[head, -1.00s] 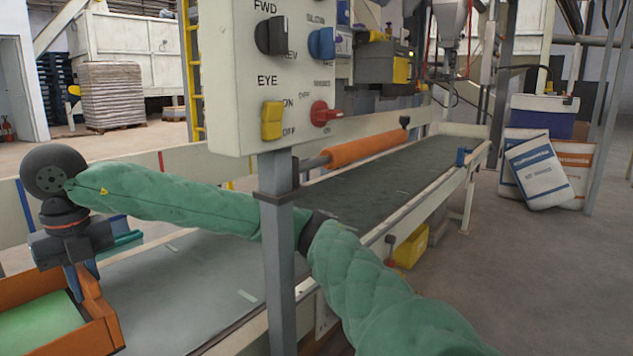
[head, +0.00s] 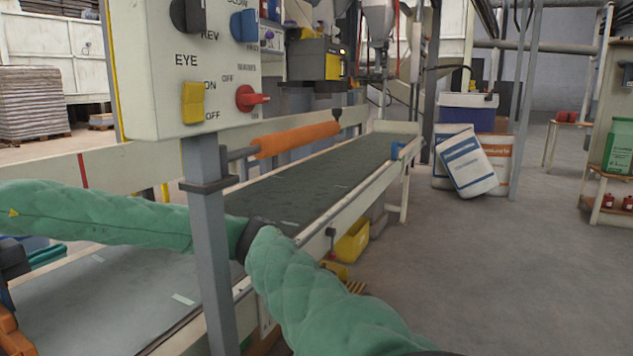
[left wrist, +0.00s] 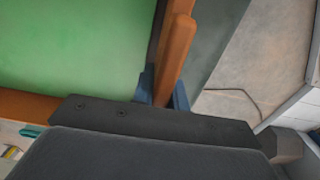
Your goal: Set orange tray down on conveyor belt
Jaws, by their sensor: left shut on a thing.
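The orange tray (head: 8,338) shows only as a sliver at the lower left edge of the head view. The left wrist view shows more of it: an orange wall (left wrist: 174,55) and a green inside. My left gripper (left wrist: 163,95) is shut on that wall, one blue finger on each side. The conveyor belt (head: 110,285) is a dark grey strip running from lower left to the back. I cannot tell whether the tray touches it. My right gripper is out of view.
A control panel (head: 165,75) on a grey post (head: 212,265) stands in front of the belt. A yellow bin (head: 352,243) sits beneath the frame.

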